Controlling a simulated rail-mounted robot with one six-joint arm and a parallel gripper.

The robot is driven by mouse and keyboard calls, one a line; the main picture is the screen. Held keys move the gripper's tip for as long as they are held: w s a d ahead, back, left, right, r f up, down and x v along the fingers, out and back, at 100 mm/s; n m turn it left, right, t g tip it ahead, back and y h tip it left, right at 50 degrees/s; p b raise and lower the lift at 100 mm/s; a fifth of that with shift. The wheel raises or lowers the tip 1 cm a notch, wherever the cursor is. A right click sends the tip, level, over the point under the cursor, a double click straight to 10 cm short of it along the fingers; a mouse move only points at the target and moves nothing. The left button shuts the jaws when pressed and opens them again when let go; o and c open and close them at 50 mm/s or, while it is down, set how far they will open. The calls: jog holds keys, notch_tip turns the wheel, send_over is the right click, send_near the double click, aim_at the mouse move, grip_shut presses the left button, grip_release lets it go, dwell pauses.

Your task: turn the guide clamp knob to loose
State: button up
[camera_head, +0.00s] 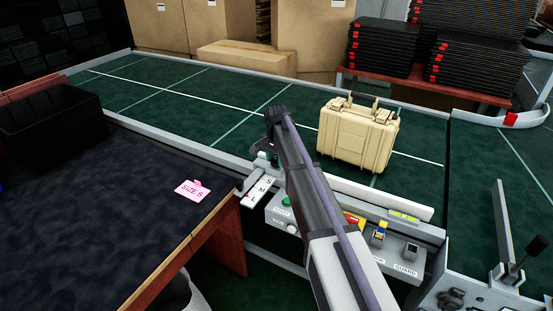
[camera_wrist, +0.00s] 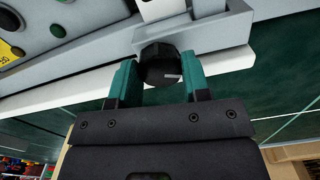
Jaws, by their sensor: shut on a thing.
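The guide clamp knob (camera_wrist: 160,62) is black and faceted, with a small pale mark on its near face. It sits against a light grey bracket in the wrist view. My gripper (camera_wrist: 161,74) has its two teal fingers on either side of the knob, shut on it. The knob is hidden or too small to make out there. I cannot tell which setting the knob is at.
A control panel (camera_head: 283,216) with buttons and switches lies under my arm. A cream case (camera_head: 357,136) stands on the green conveyor (camera_head: 210,90). A dark table (camera_head: 110,200) with a pink SIZE S card (camera_head: 192,190) and a black bin (camera_head: 50,125) is at left.

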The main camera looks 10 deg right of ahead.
jog(key=n, duration=0.6)
jog(key=shift+n, duration=0.3)
dwell(0.4)
jog(key=o, duration=0.9)
jog(key=shift+o, duration=0.2)
notch_tip(320, 180, up, 11)
jog(key=p, duration=1)
jog(key=shift+p, duration=0.4)
jog(key=shift+f+n, duration=0.1)
jog(key=shift+n, duration=0.2)
